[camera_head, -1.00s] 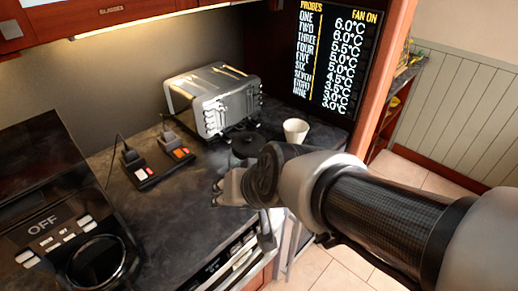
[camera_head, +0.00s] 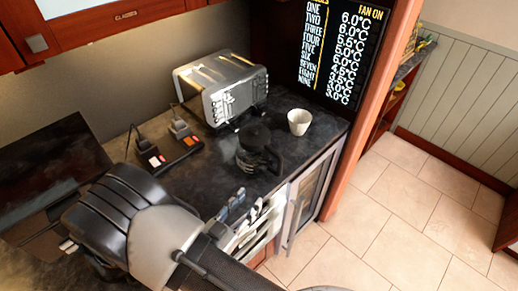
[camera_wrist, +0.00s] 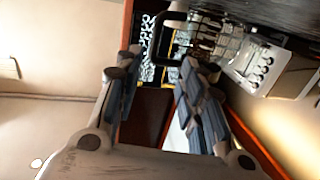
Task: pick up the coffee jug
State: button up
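The coffee jug (camera_head: 258,152), with a black lid, dark body and black handle, stands upright on the dark counter in the head view. My gripper shows in the wrist view (camera_wrist: 165,68), its two fingers wide apart with nothing held between them.
A metal toaster (camera_head: 222,88) stands behind the jug and a white cup (camera_head: 299,122) stands to its right. Small devices with cables (camera_head: 165,150) lie to the left. A cabinet edge and display panel (camera_head: 340,55) bound the right side. Open tiled floor (camera_head: 385,230) lies at the right.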

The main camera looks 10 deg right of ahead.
jog(key=b, duration=0.2)
send_near(279, 166)
jog(key=x, duration=0.2)
jog(key=f+x, duration=0.1)
jog(key=x, duration=0.2)
jog(key=shift+w, duration=0.1)
jog(key=shift+r+b+x, duration=0.15)
jog(key=shift+b+x, duration=0.05)
jog(key=shift+x, duration=1.25)
jog(key=shift+r+b+x, duration=0.15)
jog(key=shift+b+x, duration=0.05)
jog(key=shift+x, duration=1.3)
jog(key=shift+c, duration=0.2)
grip_shut()
